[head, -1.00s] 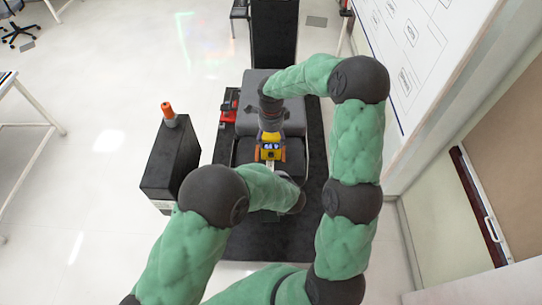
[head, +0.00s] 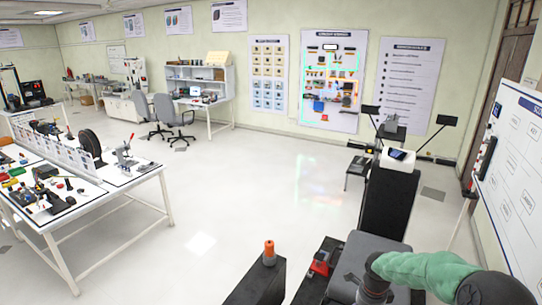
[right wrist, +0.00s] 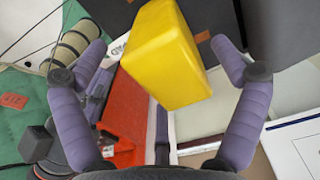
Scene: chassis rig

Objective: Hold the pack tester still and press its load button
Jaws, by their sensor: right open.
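In the right wrist view, the yellow block-shaped body (right wrist: 160,60), which I take to be the pack tester, stands between the spread fingers of my right gripper (right wrist: 159,47). The fingers are open, with a visible gap on both sides of the yellow body. Its load button cannot be made out. A red-orange part (right wrist: 138,112) lies below and left of the yellow body; whether they are joined is unclear. In the head view my right arm reaches in at the lower right, and its fingers and the tester are out of frame. My left gripper cannot be identified in either view.
In the head view, a black cabinet (head: 257,285) with an orange-topped object (head: 269,252) stands left of the rig. A red item (head: 320,263) sits beside the grey block (head: 385,245). A dark column (head: 388,205) rises behind. The floor (head: 240,200) left of it is clear.

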